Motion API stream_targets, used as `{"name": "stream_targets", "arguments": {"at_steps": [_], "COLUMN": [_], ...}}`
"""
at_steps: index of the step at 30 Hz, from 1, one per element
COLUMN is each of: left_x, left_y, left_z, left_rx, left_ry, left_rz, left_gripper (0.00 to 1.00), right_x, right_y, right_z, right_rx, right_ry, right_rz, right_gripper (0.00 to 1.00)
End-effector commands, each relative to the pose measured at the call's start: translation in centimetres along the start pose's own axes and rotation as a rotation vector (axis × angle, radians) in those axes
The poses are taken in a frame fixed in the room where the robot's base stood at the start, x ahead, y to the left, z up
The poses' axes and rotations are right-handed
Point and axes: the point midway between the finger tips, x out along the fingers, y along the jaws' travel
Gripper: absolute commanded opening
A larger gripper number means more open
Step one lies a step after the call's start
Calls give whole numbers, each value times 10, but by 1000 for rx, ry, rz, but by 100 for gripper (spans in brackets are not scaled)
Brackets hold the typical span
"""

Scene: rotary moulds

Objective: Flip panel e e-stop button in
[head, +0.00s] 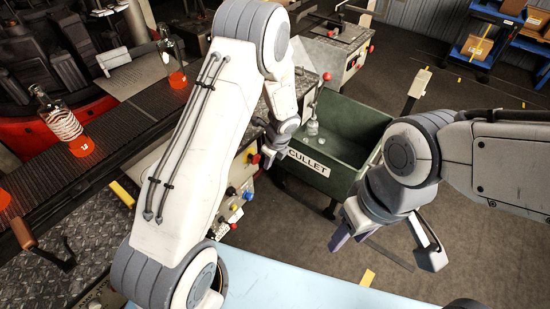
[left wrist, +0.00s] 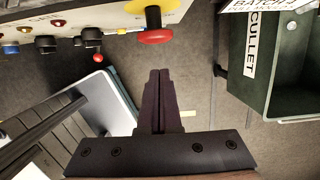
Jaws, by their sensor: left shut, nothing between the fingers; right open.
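The red e-stop button (left wrist: 157,37) stands out from a yellow base on the front of the control panel (left wrist: 120,15) at the top of the left wrist view. In the head view the button (head: 254,158) shows small beside my left gripper (head: 268,159). My left gripper's dark fingers (left wrist: 159,72) are shut and empty. Their tips point at the button, with a visible gap in the left wrist picture; the true distance is hard to tell. My right gripper (head: 388,243) is open and empty, right of the panel, over the floor.
Other knobs and a red-ended lever (left wrist: 98,58) sit left of the button. A green CULLET bin (head: 338,140) stands right of the panel. A conveyor (head: 130,120) with bottles of glowing orange base runs at the left. A pale blue surface (head: 270,285) lies in front.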

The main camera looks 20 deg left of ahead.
Motion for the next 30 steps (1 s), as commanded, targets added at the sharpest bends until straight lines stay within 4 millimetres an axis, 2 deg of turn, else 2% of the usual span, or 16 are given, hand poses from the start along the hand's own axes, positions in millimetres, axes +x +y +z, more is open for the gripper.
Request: {"name": "stream_targets", "arguments": {"at_steps": [1,6,18,24,30], "left_x": [-2,3,4,7,10], "left_y": [1,0,0,0,1], "left_z": [8,21,24,44,49], "left_rx": [-2,0,1,-2,-2], "left_ry": [0,0,0,0,-4], "left_rz": [1,1,1,2,1], "left_gripper": [0,0,0,0,0], "right_x": [-6,-10,-11,-23,-21], "right_y": [0,-1,-1,-2,-2], "right_z": [-1,-1,-1,-1,-1], "right_rx": [0,0,0,0,0], "right_ry": [1,1,1,1,1], "right_rz": [0,0,0,0,0], "right_gripper": [50,50,50,50,50]}}
